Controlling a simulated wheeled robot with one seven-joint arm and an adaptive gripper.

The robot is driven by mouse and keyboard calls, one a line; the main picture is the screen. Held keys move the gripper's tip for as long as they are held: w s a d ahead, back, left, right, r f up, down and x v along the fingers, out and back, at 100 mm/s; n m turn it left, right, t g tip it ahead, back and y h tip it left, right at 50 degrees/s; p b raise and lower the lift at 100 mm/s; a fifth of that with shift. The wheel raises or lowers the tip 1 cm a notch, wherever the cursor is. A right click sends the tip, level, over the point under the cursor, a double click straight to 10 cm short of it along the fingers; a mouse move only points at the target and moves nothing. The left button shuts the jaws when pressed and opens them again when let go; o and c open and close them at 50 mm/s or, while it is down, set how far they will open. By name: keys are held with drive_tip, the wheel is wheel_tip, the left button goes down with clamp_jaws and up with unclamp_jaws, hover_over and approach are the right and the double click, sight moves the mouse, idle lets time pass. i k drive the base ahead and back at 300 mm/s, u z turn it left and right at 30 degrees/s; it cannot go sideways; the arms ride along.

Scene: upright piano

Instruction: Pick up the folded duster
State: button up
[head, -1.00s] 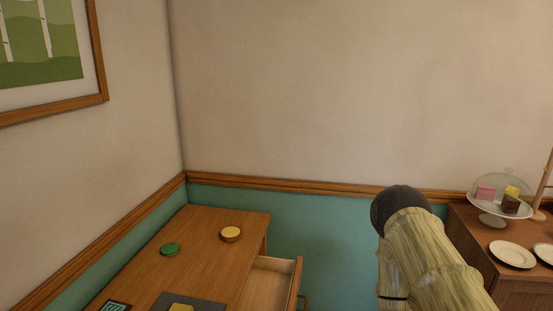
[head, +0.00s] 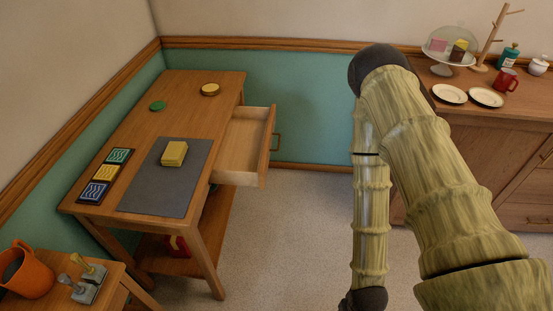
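A small yellow block-shaped item (head: 174,152), which looks like the folded duster, lies on the dark grey mat (head: 147,192) on the wooden desk. Nothing touches it from above. My arm hangs on the right side of the head view, well to the right of the desk. Its lower end runs out of the bottom of the picture, so my gripper is out of view.
The desk's drawer (head: 240,150) stands open and empty-looking on its right side. An orange mug (head: 30,272) is lower left. Carpet (head: 290,230) between desk and cabinet (head: 480,135) is clear.

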sight(174, 156)
drive_tip(key=u, duration=0.05)
drive_tip(key=k, duration=0.65)
drive_tip(key=z, duration=0.65)
drive_tip(key=i, duration=1.25)
drive_tip(key=u, duration=0.75)
